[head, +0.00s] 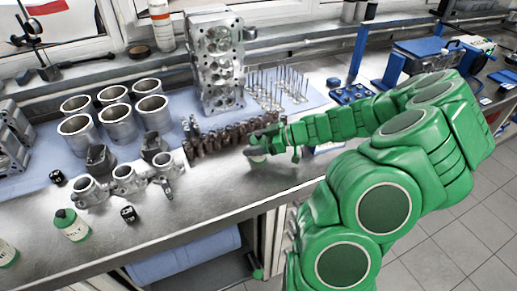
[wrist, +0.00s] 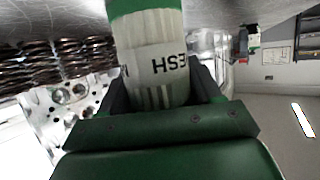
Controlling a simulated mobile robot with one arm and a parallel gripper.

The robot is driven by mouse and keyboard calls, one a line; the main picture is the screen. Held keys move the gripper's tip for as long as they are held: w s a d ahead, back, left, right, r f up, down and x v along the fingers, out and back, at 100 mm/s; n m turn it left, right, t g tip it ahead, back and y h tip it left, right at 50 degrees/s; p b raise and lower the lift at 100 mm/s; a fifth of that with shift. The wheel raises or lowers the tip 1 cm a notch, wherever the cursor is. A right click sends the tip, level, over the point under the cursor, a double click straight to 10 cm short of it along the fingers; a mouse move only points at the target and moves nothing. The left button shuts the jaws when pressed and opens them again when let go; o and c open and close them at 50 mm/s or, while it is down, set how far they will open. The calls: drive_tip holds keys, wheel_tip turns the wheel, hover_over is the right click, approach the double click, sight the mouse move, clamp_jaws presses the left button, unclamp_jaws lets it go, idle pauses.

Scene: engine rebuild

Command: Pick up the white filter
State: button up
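The white filter (wrist: 152,55) is a white cylinder with a green end, dark lettering and a ribbed part. In the wrist view it stands between the two dark fingers of my gripper (wrist: 162,95), one against each side, with its green end away from the palm. In the head view the filter (head: 257,156) shows small and pale beside my gripper (head: 272,145), over the front part of the bench. My gripper looks shut on it. The head view does not show clearly whether its lower end touches the bench.
A cylinder head (head: 217,60) and upright valves (head: 278,88) stand behind. Metal cylinders (head: 117,118) and a row of castings (head: 128,182) are further left. Bare bench (head: 220,185) lies in front.

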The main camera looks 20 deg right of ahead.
sight(261, 134)
drive_tip(key=c, duration=0.4)
drive_tip(key=shift+o, duration=0.2)
drive_tip(key=shift+r, duration=0.1)
drive_tip(key=shift+r, duration=0.5)
wheel_tip(261, 134, up, 2)
drive_tip(key=s+a+r, duration=0.2)
drive_tip(key=s+r, duration=0.8)
drive_tip(key=s, duration=0.3)
drive_tip(key=shift+s+a, duration=0.35)
drive_tip(key=shift+a, duration=0.05)
